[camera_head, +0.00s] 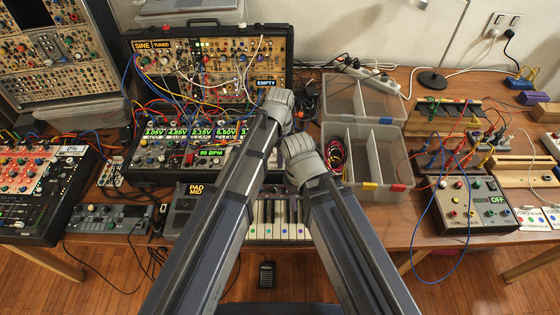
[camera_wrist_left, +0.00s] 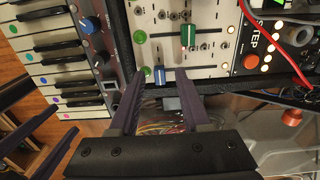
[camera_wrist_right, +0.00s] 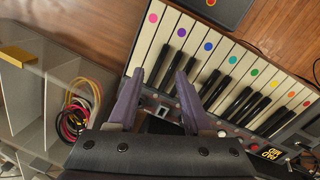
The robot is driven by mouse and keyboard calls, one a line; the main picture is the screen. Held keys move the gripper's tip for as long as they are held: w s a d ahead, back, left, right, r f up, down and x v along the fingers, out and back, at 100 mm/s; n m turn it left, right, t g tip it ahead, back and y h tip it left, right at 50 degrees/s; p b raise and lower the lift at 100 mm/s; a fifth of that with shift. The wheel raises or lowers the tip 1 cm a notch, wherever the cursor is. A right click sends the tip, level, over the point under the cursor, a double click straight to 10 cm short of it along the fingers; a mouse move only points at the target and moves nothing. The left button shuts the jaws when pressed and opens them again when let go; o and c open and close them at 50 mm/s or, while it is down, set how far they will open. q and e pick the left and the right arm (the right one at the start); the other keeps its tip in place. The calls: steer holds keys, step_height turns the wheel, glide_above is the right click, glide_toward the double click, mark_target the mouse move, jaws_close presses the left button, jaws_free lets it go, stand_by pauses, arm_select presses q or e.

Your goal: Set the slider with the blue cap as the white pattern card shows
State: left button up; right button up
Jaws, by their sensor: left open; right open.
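The slider's blue cap (camera_wrist_left: 163,76) shows in the left wrist view near the edge of a pale panel. My left gripper (camera_wrist_left: 162,86) is open; its purple fingertips appear either side of the blue cap, and I cannot tell whether they touch it. A green-capped slider (camera_wrist_left: 189,38) is beside it. In the head view, my arms hide both sliders and the fingertips.
Piano keys (camera_wrist_right: 205,60) with coloured dots lie near my right gripper. A clear divided bin (camera_head: 372,160) stands right of my arms. A red cable (camera_wrist_left: 291,55) and a red button (camera_wrist_left: 291,117) are near the left gripper. Patch cables hang over the modular case (camera_head: 205,85).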

arm_select(q)
steer(key=shift+f, duration=0.15)
steer(key=shift+c, duration=0.2)
jaws_close()
stand_by(1.0)
steer(key=shift+w, duration=0.1)
